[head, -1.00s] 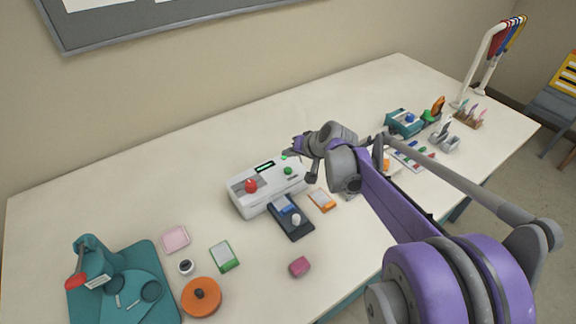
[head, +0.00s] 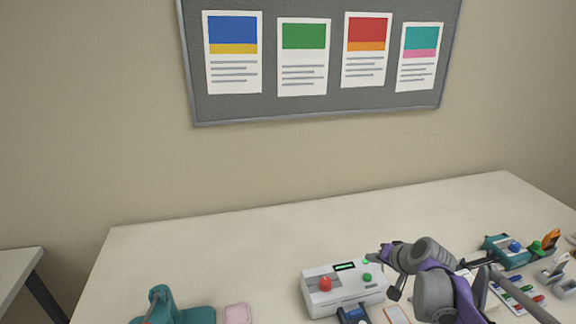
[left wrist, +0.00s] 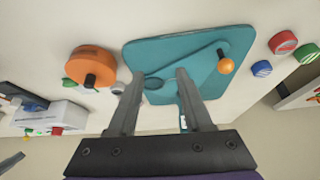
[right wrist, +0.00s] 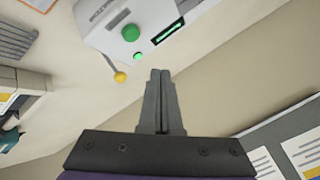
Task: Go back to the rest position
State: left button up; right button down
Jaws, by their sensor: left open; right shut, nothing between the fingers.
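My right gripper (head: 380,257) is beside the right end of the white laminator (head: 345,288), near its green button. In the right wrist view my right gripper (right wrist: 160,78) is shut and empty, with the laminator (right wrist: 125,25) and its lit green display beyond the fingertips. My left gripper (left wrist: 160,78) shows only in the left wrist view; it is open and empty over the teal tool base (left wrist: 205,95). I cannot tell how far above the base it is.
An orange round knob piece (left wrist: 92,66) lies beside the teal base. A pink pad (head: 237,314) lies left of the laminator. A teal device (head: 508,252) and several small supplies stand at the right. The back of the table (head: 220,245) is clear. A pinboard (head: 270,110) hangs on the wall.

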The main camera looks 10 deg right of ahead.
jog(key=s+a+f+n+g, duration=0.2)
jog(key=s+a+n, duration=0.1)
jog(key=s+a, duration=0.85)
jog(key=s+a+f+n, duration=0.1)
jog(key=s+f+n, duration=0.1)
jog(key=s, duration=0.5)
jog(key=s+a+f+n+g+h, duration=0.1)
jog(key=s+a+f, duration=0.1)
jog(key=s, duration=0.6)
jog(key=shift+f+n+h, duration=0.3)
jog(key=shift+f+n, duration=0.1)
jog(key=shift+f, duration=0.35)
